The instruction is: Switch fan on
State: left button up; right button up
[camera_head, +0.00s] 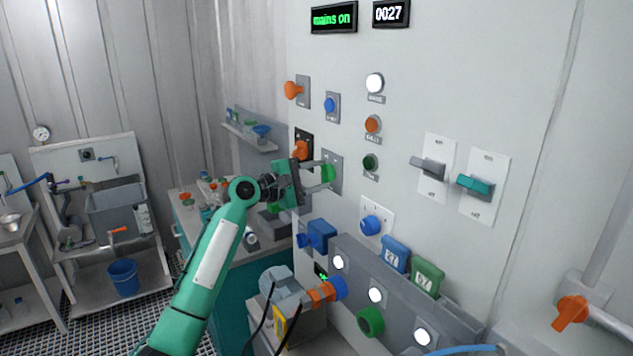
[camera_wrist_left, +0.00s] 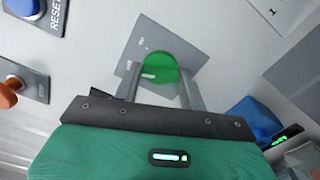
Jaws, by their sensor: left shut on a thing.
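A green rotary knob (camera_head: 328,173) sits on a grey plate on the wall panel, left of the white indicator lamp column. My left gripper (camera_head: 320,175) reaches it from the left and is shut on it. In the left wrist view the green knob (camera_wrist_left: 160,68) is between the two fingers (camera_wrist_left: 158,84), with a small pale mark on its face. The grey plate (camera_wrist_left: 136,48) has small lettering that I cannot read surely. No label naming the fan is legible. My right gripper is out of view.
An orange knob (camera_head: 301,150) is close beside my gripper. Two slide switches (camera_head: 430,167) (camera_head: 475,185) are at right. The display (camera_head: 333,18) reads "mains on".

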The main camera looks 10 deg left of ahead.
pick_arm(q)
jog(key=m+b, duration=0.5)
jog(key=shift+f, duration=0.3)
jog(key=shift+r+m+b, duration=0.1)
jog(key=shift+m+b, duration=1.45)
jog(key=shift+m, duration=0.85)
jog(key=o, duration=1)
jog(key=shift+c, duration=0.2)
jog(key=shift+r, duration=0.1)
jog(key=shift+s+a, duration=0.1)
